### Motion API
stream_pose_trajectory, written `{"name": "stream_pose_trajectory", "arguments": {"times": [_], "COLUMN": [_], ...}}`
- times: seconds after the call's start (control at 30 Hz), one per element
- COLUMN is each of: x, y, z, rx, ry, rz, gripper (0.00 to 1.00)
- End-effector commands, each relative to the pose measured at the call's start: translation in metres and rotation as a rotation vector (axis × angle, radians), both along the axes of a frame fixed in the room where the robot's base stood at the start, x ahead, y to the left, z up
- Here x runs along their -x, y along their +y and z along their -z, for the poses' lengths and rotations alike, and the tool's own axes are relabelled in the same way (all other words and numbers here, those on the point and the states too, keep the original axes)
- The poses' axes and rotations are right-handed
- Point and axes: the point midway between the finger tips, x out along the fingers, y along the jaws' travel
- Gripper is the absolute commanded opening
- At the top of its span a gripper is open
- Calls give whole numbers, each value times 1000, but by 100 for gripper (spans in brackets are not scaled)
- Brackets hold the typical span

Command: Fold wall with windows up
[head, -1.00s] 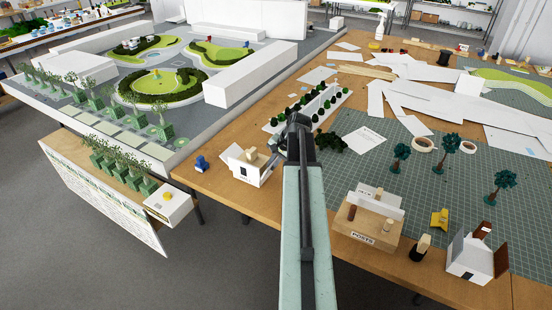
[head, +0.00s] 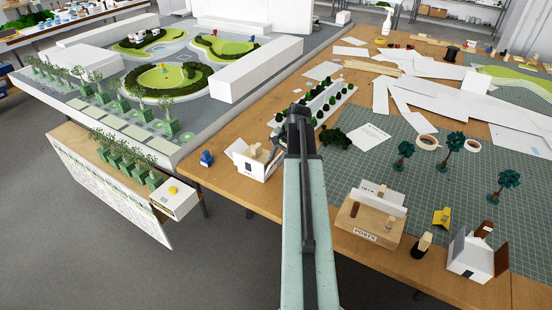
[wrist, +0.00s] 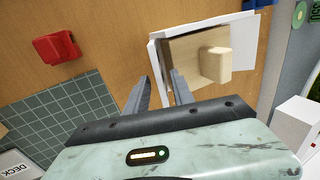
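A small white model house (head: 262,171) with a pale wooden block (head: 255,151) in it stands near the table's left edge, just left of my gripper. A white panel (head: 236,147) slants outward at its left side; I cannot make out windows on it. The wrist view shows the house's white walls (wrist: 243,20) around a wooden base, with the block (wrist: 215,64) on top. My gripper (wrist: 160,80) is open and empty, its fingertips by the house's near side. One fingertip is close to a white wall edge (wrist: 157,67); I cannot tell whether they touch.
A row model with dark shrubs (head: 318,103) stands behind my gripper. A blue piece (head: 207,158) lies left of the house. The wrist view shows a red piece (wrist: 56,48) on bare wood and a green mat (wrist: 65,118). A second white house (head: 472,257) stands far right.

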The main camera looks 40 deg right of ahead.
Motion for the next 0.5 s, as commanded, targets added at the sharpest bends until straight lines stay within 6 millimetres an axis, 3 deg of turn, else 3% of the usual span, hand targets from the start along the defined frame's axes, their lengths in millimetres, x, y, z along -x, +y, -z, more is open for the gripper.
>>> {"name": "stream_pose_trajectory", "arguments": {"times": [0.03, 0.3, 0.5], "x": [3, 19, 23], "y": [0, -4, -6], "z": [-13, -61, -66], "rx": [0, -1, 0], "ry": [0, 0, 0], "rz": [0, 2, 1], "gripper": [29, 29, 29]}}
